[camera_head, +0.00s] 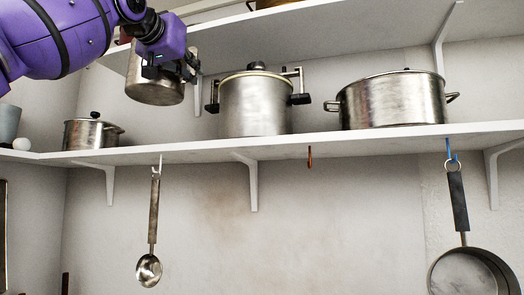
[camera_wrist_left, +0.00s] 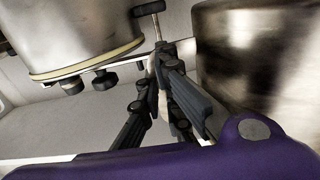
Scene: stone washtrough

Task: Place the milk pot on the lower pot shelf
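The milk pot (camera_head: 152,88) is a plain steel pot, held in the air above the lower pot shelf (camera_head: 215,149), left of a tall lidded pot. My left gripper (camera_head: 180,70) is at the pot's upper right side. In the left wrist view its fingers (camera_wrist_left: 165,100) are close together, apparently on the pot's handle, which they mostly hide. The pot's steel wall (camera_wrist_left: 262,55) fills the upper right there. The pot's bottom is clear of the white shelf, with bare wall showing below it. My right gripper is not in view.
The tall lidded pot (camera_head: 255,105) with black handles stands close to the right of my gripper. A wide pot (camera_head: 393,102) stands farther right, a small lidded pot (camera_head: 90,134) at left. An upper shelf (camera_head: 320,32) is overhead. Shelf room shows between the small and tall pots.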

